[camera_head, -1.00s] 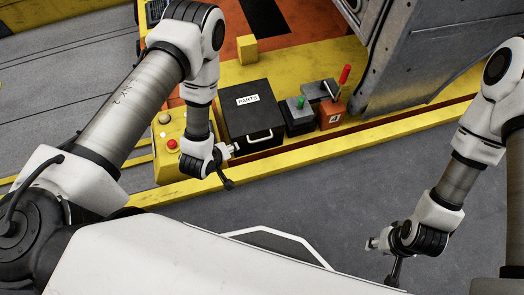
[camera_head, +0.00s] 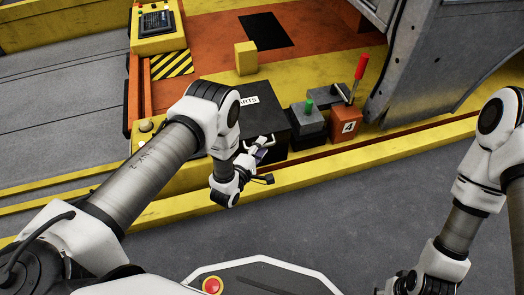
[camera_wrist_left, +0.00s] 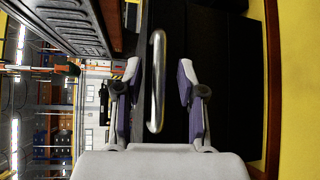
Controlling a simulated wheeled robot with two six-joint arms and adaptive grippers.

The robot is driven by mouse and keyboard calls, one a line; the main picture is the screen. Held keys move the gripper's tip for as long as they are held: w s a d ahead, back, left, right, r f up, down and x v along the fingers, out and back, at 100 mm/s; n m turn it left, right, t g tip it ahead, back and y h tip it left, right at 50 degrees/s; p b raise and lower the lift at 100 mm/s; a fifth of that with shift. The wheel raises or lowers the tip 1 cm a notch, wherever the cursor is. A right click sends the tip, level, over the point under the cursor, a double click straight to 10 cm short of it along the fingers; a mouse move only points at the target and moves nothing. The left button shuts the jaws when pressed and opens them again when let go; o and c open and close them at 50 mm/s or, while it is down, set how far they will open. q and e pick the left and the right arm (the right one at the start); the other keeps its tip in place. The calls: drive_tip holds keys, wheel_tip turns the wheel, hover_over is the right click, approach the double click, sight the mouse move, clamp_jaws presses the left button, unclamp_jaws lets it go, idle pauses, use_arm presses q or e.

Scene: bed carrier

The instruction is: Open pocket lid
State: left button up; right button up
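The black pocket (camera_head: 272,114) has a dark lid with a white label, partly hidden by my left arm; the letters "ARTS" show. Its metal handle (camera_head: 262,139) is on the near side. In the left wrist view the handle (camera_wrist_left: 157,80) is a bright upright bar in front of the dark pocket face (camera_wrist_left: 228,80). The lid looks closed. My left gripper (camera_wrist_left: 158,85) is open, with one finger on each side of the handle and a gap to both. My right gripper is mostly cut off at the bottom of the head view, and its fingers cannot be made out.
A grey box with a green knob (camera_head: 308,107) and an orange box marked 4 with a red lever (camera_head: 359,68) stand right of the pocket. A yellow block (camera_head: 246,58) is behind it. A yellow rail (camera_head: 330,160) runs in front. Grey floor is clear nearer me.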

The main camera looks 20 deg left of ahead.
use_arm(q)
drive_tip(key=shift+w+d+f, duration=0.1)
drive_tip(key=shift+w+d, duration=0.05)
drive_tip(key=shift+w, duration=0.35)
drive_tip(key=shift+c, duration=0.2)
